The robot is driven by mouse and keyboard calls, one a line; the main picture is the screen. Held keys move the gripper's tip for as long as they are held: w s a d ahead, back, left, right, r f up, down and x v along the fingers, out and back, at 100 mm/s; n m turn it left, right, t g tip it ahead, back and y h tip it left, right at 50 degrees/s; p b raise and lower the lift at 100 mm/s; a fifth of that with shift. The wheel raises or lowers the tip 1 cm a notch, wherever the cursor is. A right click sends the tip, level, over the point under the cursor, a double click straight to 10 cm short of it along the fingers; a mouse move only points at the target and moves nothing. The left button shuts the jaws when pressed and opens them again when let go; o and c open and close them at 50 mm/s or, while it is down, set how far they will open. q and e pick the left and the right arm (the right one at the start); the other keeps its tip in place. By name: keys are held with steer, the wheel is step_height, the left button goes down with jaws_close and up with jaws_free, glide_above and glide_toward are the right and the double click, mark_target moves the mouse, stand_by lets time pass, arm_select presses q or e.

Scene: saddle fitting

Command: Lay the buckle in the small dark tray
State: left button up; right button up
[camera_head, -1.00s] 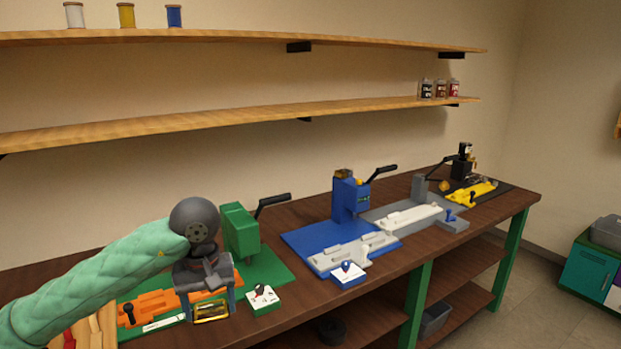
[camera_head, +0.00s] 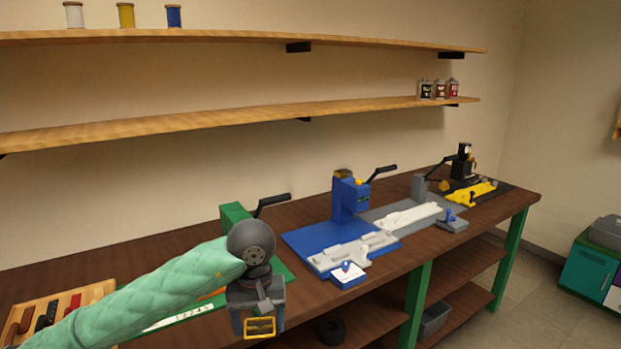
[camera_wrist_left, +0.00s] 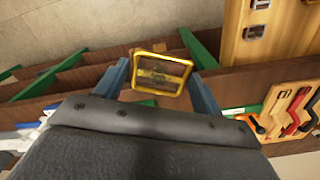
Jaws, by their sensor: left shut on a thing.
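A gold-coloured rectangular buckle (camera_head: 260,320) is held between the fingers of my left gripper (camera_head: 259,312), at the front edge of the workbench. In the left wrist view, the buckle (camera_wrist_left: 160,56) sits tilted between the two blue-grey fingers, its frame open in the middle. My left gripper is shut on it. I cannot make out the small dark tray in either view. My right gripper is not in view.
The workbench (camera_head: 130,253) bears a green press (camera_head: 235,214), a blue press (camera_head: 349,200) and a black press farther right. A wooden board (camera_wrist_left: 285,30) with metal buckles shows in the wrist view.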

arm_select(q)
steer(key=s+d+f+m, duration=0.1)
steer(key=d+f+m, duration=0.3)
steer(key=f, duration=1.1)
steer(key=w+a+f+n, duration=0.1)
steer(key=a+n, duration=0.1)
steer(key=a, duration=1.2)
steer(key=shift+w+f, duration=0.25)
steer(key=shift+w, duration=0.1)
steer(key=shift+s+a+f, duration=0.1)
steer(key=shift+a, duration=0.05)
